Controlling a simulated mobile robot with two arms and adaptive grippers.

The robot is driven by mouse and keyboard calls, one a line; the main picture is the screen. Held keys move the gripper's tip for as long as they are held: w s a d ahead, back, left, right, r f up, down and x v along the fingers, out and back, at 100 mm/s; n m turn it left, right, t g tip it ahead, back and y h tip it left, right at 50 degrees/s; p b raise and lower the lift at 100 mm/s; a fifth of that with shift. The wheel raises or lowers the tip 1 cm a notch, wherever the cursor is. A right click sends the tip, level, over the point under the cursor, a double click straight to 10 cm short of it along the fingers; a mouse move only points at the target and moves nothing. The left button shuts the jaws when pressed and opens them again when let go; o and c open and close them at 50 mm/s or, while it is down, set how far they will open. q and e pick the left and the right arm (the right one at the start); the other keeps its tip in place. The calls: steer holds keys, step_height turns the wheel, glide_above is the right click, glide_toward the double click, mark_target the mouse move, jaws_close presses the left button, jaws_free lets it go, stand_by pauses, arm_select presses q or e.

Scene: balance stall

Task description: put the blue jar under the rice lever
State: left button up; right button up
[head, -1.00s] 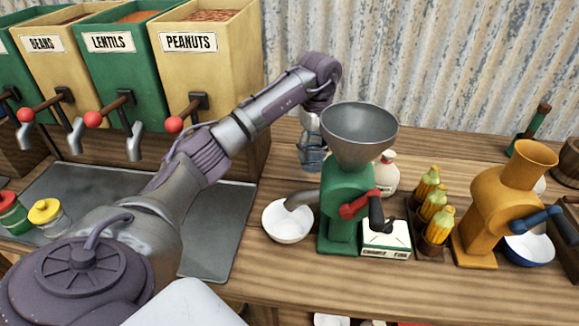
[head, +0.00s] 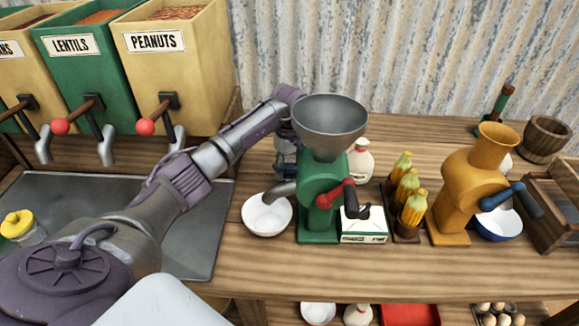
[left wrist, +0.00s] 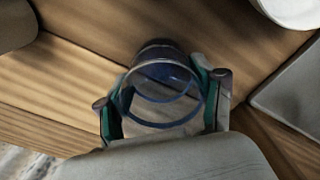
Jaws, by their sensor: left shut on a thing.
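My left gripper (left wrist: 163,105) is shut on a clear glass jar with a blue tint (left wrist: 160,88), seen from close above in the left wrist view. Fingers with green pads lie on either side of it. In the head view my left arm reaches to the back of the counter, and the left gripper (head: 287,148) is partly hidden behind the green grinder (head: 320,195). No rice label or rice lever is in view. Dispenser levers with red knobs show below the lentils bin (head: 72,75) and the peanuts bin (head: 165,75). My right gripper is not in view.
A white bowl (head: 267,226) stands at the green grinder's spout. A white sack-like bottle (head: 360,160), a scale (head: 363,236), corn cobs (head: 407,200) and an orange grinder (head: 462,190) stand to the right. A grey mat (head: 205,235) and yellow-lidded jar (head: 18,226) lie left.

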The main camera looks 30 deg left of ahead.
arm_select(q)
steer(key=o, duration=1.4)
steer(key=shift+f, duration=0.1)
